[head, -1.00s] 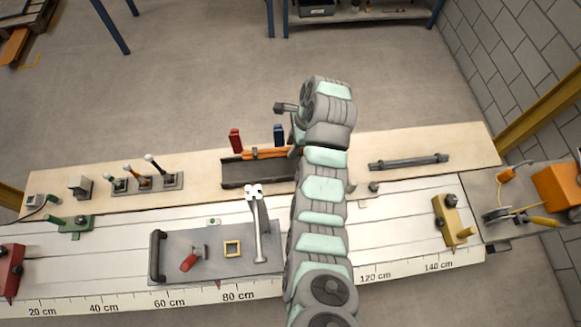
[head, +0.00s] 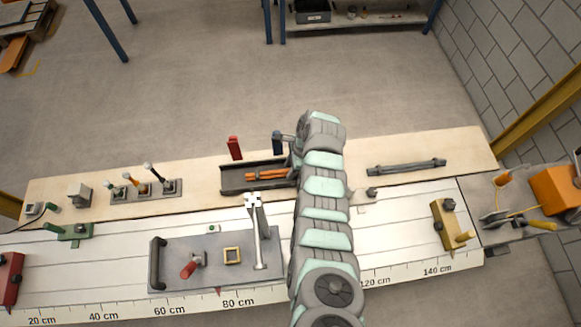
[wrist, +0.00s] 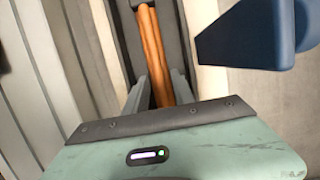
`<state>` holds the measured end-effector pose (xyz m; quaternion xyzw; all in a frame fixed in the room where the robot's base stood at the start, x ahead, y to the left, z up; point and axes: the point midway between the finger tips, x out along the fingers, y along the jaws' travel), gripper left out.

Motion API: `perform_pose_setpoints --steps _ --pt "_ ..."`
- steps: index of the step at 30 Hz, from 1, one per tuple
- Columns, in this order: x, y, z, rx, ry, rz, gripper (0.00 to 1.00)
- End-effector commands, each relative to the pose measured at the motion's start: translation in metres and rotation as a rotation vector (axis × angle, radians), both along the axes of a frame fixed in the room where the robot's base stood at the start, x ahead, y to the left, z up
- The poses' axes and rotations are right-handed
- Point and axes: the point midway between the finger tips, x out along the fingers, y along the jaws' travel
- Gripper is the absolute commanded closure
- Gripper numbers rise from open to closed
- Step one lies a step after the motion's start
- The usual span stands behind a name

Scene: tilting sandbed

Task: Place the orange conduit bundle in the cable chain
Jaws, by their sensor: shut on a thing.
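The orange conduit bundle (head: 266,174) lies lengthwise within the outline of the dark cable chain (head: 235,190), an open trough on the back board. In the wrist view the bundle (wrist: 152,45) runs between the dark walls of the chain (wrist: 124,40). My gripper (wrist: 160,92) is shut on the bundle near its right end, one grey finger on each side. My arm hides the gripper and the right end of the chain in the head view. I cannot tell whether the bundle touches the chain floor.
A blue block (head: 277,143) stands just behind the chain, close to my gripper in the wrist view (wrist: 250,35). A red block (head: 234,148) stands behind it further left. A lever (head: 258,230) is in front. Several switches (head: 150,180) stand left; a grey bar (head: 406,166) lies right.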

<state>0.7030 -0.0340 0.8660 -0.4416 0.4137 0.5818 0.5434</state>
Motion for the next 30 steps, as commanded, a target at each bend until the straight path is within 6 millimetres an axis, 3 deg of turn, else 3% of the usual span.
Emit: perform_pose_setpoints --steps 10,11,18,30 --pt "0.0004 -0.0001 -0.0036 0.0 -0.001 0.0 1.0" --pt "0.0003 -0.0003 -0.0038 0.0 -0.001 0.0 0.69" --pt "0.0004 -0.0002 -0.0029 0.0 -0.001 0.0 0.49" --pt "0.0014 -0.001 0.0032 -0.001 -0.004 -0.001 0.48"
